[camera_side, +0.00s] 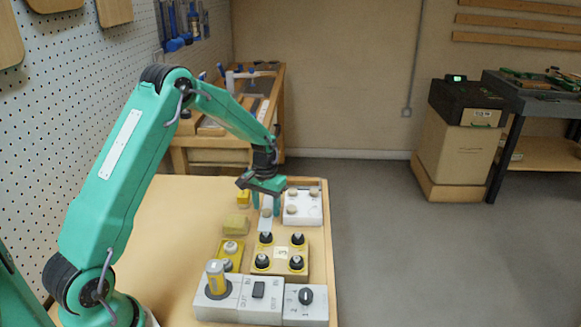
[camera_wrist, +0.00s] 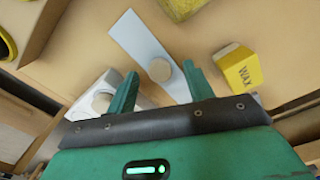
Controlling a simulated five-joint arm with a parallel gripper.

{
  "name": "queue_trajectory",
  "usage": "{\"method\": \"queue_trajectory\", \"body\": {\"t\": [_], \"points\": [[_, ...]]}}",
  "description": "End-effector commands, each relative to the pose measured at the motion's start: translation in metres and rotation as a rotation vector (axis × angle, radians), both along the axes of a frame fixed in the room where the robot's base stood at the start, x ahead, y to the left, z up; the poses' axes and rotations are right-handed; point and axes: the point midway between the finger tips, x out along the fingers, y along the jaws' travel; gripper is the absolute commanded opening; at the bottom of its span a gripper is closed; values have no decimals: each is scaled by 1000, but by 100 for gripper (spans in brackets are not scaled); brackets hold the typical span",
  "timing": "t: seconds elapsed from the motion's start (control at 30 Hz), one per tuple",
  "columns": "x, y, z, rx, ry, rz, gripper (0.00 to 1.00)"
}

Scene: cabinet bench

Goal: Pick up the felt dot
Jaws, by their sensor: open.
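The felt dot (camera_wrist: 159,70), a small beige disc, lies on a pale grey strip (camera_wrist: 140,40) in the wrist view. In the side view the dot (camera_side: 266,212) shows near the fingertips on the strip (camera_side: 265,225). My gripper (camera_wrist: 160,76) is open, its two teal fingers on either side of the dot in the picture. I cannot tell whether they touch it or how high above it they are. In the side view my gripper (camera_side: 266,205) points down over the bench.
A white block (camera_side: 303,211) with several beige discs stands right of my gripper. A yellow wax block (camera_wrist: 240,70) and a yellow sponge-like piece (camera_side: 236,225) lie close by. A wooden board with black knobs (camera_side: 281,274) and a grey switch panel (camera_side: 240,303) stand nearer the camera.

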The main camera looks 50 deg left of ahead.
Motion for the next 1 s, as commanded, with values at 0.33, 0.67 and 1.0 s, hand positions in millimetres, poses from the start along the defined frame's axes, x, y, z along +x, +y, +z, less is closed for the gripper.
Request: {"method": "queue_trajectory", "body": {"t": [0.33, 0.67, 1.0], "points": [[0, 0, -6, 0, -1, 0, 52], [0, 0, -6, 0, -1, 0, 38], [0, 0, -6, 0, -1, 0, 4]]}}
